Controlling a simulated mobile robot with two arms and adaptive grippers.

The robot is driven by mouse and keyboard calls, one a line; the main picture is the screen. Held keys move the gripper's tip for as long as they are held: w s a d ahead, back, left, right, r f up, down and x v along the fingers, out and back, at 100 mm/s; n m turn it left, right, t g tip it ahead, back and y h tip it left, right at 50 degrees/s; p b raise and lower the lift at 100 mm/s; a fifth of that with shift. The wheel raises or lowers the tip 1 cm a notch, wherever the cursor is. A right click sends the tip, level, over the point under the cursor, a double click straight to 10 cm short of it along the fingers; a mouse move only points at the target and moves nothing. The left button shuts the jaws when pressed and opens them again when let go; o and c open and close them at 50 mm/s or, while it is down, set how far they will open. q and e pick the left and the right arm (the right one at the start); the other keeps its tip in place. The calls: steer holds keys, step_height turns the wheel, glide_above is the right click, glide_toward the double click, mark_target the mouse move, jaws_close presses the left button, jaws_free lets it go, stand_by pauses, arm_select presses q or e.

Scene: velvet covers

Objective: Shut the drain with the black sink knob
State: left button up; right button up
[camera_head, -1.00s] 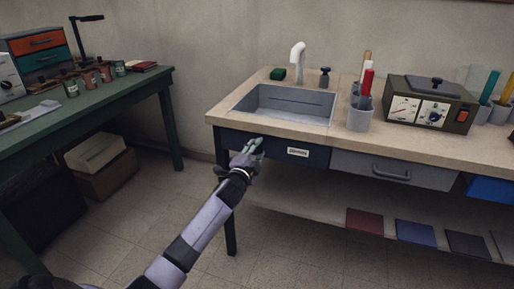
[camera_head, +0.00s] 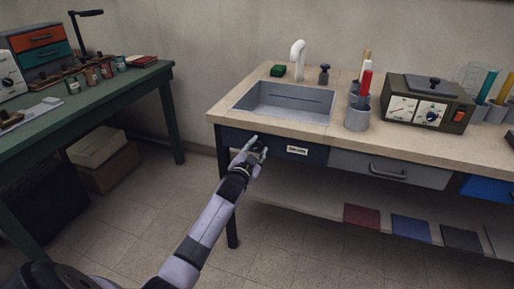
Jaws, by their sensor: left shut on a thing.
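The sink (camera_head: 284,100) is a grey basin set in the pale counter, with a white faucet (camera_head: 298,60) behind it. A small dark knob (camera_head: 324,75) stands upright on the counter right of the faucet. The basin floor and drain are hardly visible. My left gripper (camera_head: 257,147) is at the dark blue front panel (camera_head: 315,156) under the sink, left of its white label (camera_head: 297,150). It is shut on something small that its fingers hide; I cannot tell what. My right gripper is out of view.
A green sponge (camera_head: 277,71) lies left of the faucet. Grey cups (camera_head: 357,119) with coloured handles and a green metal device (camera_head: 428,103) stand right of the sink. A grey drawer (camera_head: 390,169) is right of the panel. A green table (camera_head: 95,98) stands at left; floor between is clear.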

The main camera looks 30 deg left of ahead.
arm_select(q)
steer(key=shift+f, duration=0.15)
steer(key=o, duration=1.2)
steer(key=v, duration=1.2)
